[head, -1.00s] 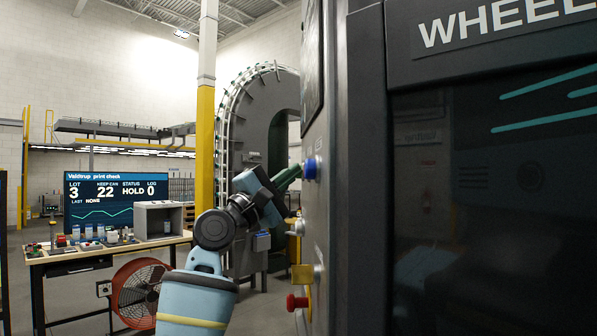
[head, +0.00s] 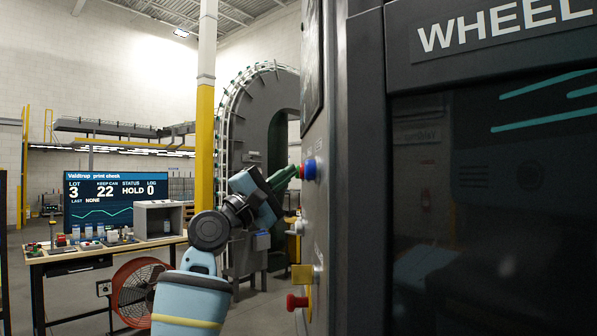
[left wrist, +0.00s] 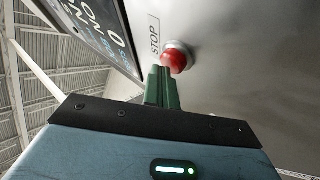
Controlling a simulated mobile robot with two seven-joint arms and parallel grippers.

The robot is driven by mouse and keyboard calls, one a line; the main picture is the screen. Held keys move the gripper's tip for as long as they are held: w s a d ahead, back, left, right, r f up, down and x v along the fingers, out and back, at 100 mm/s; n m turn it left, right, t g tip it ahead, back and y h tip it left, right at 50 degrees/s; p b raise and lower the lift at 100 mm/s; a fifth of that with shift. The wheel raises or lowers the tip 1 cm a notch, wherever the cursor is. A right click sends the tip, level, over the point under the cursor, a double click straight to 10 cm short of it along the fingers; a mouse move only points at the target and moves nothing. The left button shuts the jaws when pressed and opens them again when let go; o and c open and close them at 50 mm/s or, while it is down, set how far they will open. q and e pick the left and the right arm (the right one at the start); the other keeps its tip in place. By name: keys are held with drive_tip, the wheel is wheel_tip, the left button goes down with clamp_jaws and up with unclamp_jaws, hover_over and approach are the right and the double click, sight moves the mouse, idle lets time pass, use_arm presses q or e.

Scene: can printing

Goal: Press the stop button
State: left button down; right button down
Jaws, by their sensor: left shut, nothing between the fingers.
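The stop button (left wrist: 176,57) is a red dome in a grey collar on the metal panel in the left wrist view. A white STOP label (left wrist: 154,36) is beside it. In the head view a small red edge of the button (head: 302,172) shows beside a blue button (head: 310,168) on the side of the dark machine. My left gripper (head: 295,171) is shut and empty. Its green fingertips, also in the left wrist view (left wrist: 162,72), are right at the red button. I cannot tell whether they touch it. My right gripper is not in view.
The dark machine door (head: 480,230) fills the right. A bench (head: 105,249) with small items and a red fan (head: 137,291) stand at the left.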

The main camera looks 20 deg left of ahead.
use_arm(q)
drive_tip(key=shift+s+a, duration=0.3)
drive_tip(key=shift+a, duration=0.25)
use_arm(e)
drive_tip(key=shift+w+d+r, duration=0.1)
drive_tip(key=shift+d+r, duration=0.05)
use_arm(q)
drive_tip(key=shift+a, duration=0.15)
drive_tip(key=a, duration=0.1)
drive_tip(key=s+a, duration=0.1)
drive_tip(key=a, duration=0.1)
drive_tip(key=s+a, duration=0.1)
drive_tip(key=shift+s+a+p, duration=0.1)
drive_tip(key=shift+a+p, duration=0.05)
drive_tip(key=shift+p, duration=0.2)
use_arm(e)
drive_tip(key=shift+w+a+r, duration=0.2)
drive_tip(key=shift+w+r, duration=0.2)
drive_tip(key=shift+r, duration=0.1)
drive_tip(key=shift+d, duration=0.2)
